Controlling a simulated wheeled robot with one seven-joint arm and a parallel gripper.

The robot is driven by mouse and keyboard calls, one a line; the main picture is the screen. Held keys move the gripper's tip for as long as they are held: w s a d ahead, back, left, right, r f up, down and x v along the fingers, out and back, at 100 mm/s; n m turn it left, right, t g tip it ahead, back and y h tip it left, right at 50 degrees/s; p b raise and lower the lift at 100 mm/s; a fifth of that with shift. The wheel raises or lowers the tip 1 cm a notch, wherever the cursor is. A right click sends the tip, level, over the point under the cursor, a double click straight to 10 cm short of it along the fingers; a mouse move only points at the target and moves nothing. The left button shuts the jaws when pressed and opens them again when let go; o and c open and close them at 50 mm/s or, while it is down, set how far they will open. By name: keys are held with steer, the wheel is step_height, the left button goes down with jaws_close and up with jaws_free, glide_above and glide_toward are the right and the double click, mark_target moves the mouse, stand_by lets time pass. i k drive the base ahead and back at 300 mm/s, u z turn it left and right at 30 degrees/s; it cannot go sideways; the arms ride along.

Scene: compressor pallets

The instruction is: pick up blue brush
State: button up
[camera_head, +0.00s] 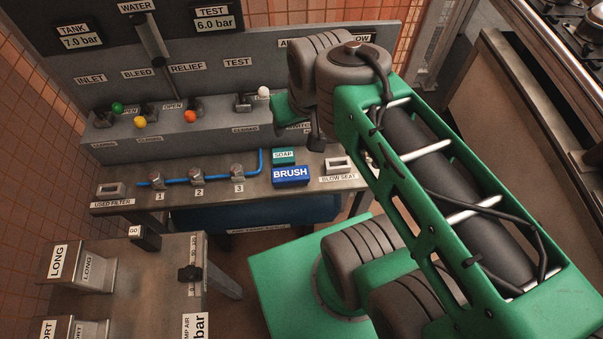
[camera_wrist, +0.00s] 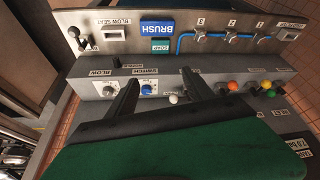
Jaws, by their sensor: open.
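The blue brush is a blue block marked BRUSH (camera_head: 290,174), on the front shelf of the bench just in front of the teal SOAP block (camera_head: 284,156). In the wrist view the picture is turned over, and the brush (camera_wrist: 157,27) shows upper middle, beside SOAP (camera_wrist: 160,46). My gripper (camera_wrist: 160,72) is open and empty, its two dark fingers apart over the panel. The brush and SOAP lie beyond the fingertips, not between them. In the head view my wrist hides most of the gripper, above and to the right of the brush.
Blue tubing with three numbered fittings (camera_head: 197,176) runs left of the brush. The BLOW SEAT holder (camera_head: 338,164) is on its right. Colored valve knobs (camera_head: 190,116) stand on the raised panel behind. A low table (camera_head: 150,275) with LONG bins is at front left.

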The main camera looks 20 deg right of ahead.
mark_target(293, 176)
steer(key=u, duration=3.05)
steer(key=k, duration=1.15)
steer(key=z, duration=0.8)
